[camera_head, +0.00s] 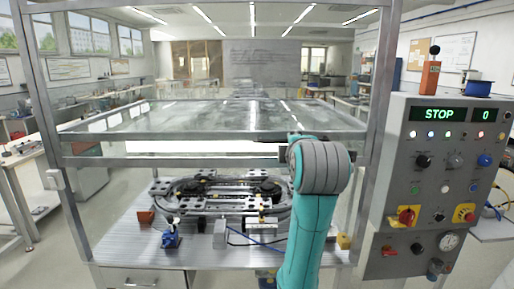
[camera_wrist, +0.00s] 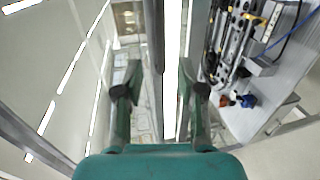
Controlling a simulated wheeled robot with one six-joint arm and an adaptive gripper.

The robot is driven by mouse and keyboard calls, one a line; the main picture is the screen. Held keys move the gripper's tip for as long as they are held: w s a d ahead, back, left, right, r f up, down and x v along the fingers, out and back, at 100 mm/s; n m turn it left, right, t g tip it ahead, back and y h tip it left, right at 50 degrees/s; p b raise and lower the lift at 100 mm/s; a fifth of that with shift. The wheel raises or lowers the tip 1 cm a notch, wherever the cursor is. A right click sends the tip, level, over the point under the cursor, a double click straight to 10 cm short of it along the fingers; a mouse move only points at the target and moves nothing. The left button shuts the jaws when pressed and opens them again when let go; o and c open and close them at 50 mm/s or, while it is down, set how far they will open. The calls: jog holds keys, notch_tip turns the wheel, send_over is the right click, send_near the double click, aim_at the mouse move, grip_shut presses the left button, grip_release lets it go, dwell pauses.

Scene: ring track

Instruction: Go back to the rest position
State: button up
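My arm, teal with a grey joint, rises in front of the workstation in the head view, and my gripper is hidden behind it there. In the wrist view my gripper (camera_wrist: 156,88) shows two dark fingers spread well apart, with nothing between them. The fingers point toward the metal frame and the bright panel strip. The ring track (camera_head: 218,191) lies on the bench, left of my arm in the head view. It also shows, tilted, at the upper right of the wrist view (camera_wrist: 232,40).
The metal bench top (camera_head: 130,235) carries a blue part (camera_head: 170,238), an orange block (camera_head: 146,217) and a yellow block (camera_head: 344,241). Frame posts stand at both sides. A control panel (camera_head: 440,180) reading STOP stands close at the right.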

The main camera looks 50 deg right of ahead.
jog(key=w+a+f+t+y, duration=0.1)
jog(key=w+a+f, duration=0.25)
jog(key=f, duration=0.65)
jog(key=w+a+f+t+y, duration=0.15)
jog(key=a+f, duration=0.35)
jog(key=f, duration=0.5)
jog(key=s+a+f+m+t+y, duration=0.2)
jog(key=s+a+f+y, duration=0.2)
jog(key=a+f, duration=0.9)
jog(key=s+a+f+m+y, duration=0.25)
jog(key=s+a+f, duration=0.55)
jog(key=s+f, duration=0.4)
jog(key=s+a+r+m+y, duration=0.1)
jog(key=s+a+m, duration=0.1)
jog(key=s, duration=0.7)
jog(key=s+a+m+y, duration=0.1)
jog(key=s+a+y, duration=0.1)
jog(key=s, duration=0.7)
jog(key=shift+s+a+r+m, duration=0.25)
jog(key=shift+a+r+m, duration=0.1)
jog(key=shift+a, duration=0.25)
